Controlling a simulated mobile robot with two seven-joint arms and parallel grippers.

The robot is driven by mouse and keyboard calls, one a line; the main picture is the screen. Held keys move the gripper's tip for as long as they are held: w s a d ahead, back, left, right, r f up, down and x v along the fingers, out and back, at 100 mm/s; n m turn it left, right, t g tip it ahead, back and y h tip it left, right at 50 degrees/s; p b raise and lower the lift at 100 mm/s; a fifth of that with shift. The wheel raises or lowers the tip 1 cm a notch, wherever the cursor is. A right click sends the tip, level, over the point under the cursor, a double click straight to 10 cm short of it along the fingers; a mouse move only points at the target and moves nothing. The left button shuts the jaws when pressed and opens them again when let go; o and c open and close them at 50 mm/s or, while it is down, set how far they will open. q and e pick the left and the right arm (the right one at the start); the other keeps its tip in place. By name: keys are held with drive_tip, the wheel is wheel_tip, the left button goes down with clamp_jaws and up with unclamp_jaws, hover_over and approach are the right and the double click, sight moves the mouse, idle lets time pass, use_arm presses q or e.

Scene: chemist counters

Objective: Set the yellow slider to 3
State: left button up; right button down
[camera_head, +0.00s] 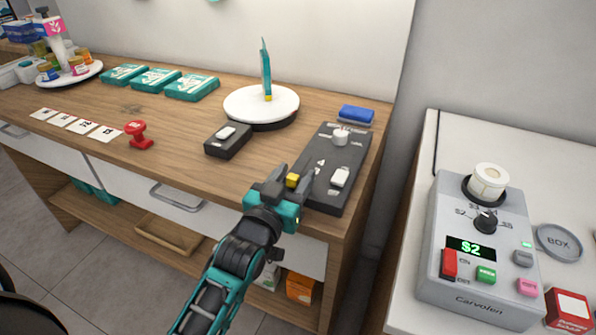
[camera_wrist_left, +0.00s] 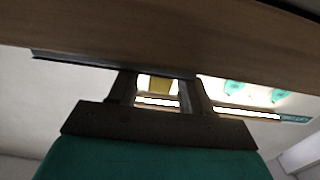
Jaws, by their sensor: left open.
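The yellow slider (camera_head: 292,180) shows as a small yellow block at the near left part of a dark grey control panel (camera_head: 325,200) on the wooden counter. My left gripper (camera_head: 294,174) is open, with one finger on each side of the yellow slider. My right gripper is not in view.
A dark switch box (camera_head: 228,141), a red stamp (camera_head: 138,134) and a round white stand (camera_head: 262,103) are to the left. A grey device (camera_head: 478,250) stands on the right counter.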

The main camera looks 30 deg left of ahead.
use_arm(q)
drive_tip(key=shift+c, duration=0.4)
clamp_jaws()
idle(0.4)
